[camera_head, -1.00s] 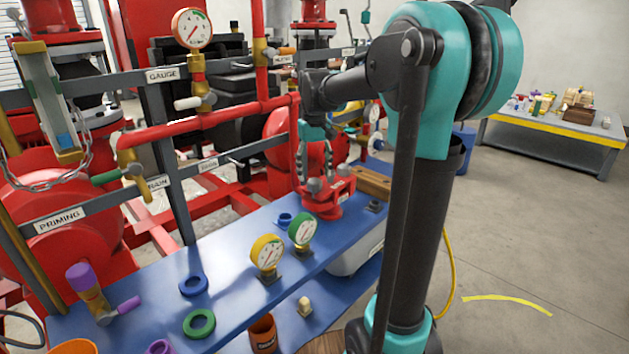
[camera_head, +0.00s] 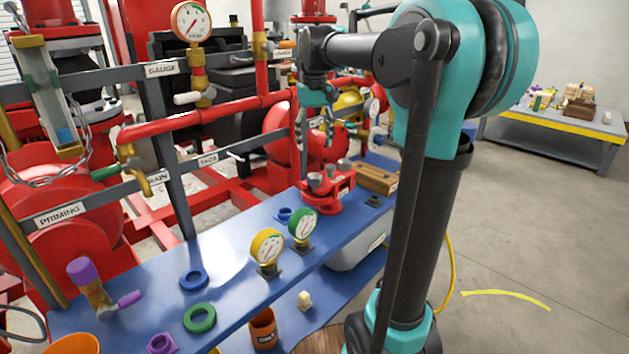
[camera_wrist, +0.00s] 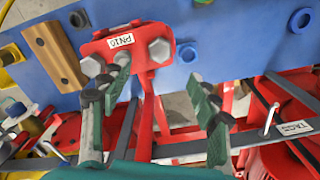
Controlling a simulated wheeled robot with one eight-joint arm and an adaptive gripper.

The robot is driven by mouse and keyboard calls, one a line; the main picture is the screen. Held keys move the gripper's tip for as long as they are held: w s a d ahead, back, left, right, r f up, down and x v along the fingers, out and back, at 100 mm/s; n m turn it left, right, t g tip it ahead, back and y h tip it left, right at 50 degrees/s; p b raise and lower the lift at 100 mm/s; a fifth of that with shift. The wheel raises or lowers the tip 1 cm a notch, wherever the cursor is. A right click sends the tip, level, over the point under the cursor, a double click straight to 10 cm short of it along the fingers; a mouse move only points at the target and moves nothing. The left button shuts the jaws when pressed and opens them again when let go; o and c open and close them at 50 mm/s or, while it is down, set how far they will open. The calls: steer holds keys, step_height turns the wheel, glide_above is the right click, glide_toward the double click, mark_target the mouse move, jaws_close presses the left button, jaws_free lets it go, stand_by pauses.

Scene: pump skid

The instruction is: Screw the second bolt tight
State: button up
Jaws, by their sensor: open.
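A red flange fixture (camera_head: 322,199) stands on the blue bench, with several grey bolt heads on top. The wrist view shows the fixture (camera_wrist: 98,47) with its PN10 label, a large hex bolt head (camera_wrist: 160,50) on its right and another bolt head (camera_wrist: 93,66) on its left, partly behind a finger. My gripper (camera_head: 315,143) is open and empty, above the fixture and apart from it. In the wrist view my gripper (camera_wrist: 158,76) has its fingers spread wide. I cannot tell how deep each bolt is seated.
A wooden block (camera_head: 377,180) with dark holes sits just beyond the fixture. Yellow (camera_head: 267,246) and green (camera_head: 302,225) gauges stand in front of it. Red pipework (camera_head: 200,118) and grey labelled rails run behind the bench. Blue (camera_head: 194,279) and green (camera_head: 200,319) rings lie at the near end.

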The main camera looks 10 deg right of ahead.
steer(key=n, duration=1.8)
glide_toward(315, 175)
steer(key=f, duration=0.9)
steer(key=shift+s+f, duration=0.15)
steer(key=shift+s, duration=0.05)
steer(key=c, duration=1.3)
steer(key=shift+o, duration=0.2)
steer(key=m, duration=0.7)
steer(key=shift+m, duration=0.4)
steer(key=m, duration=0.7)
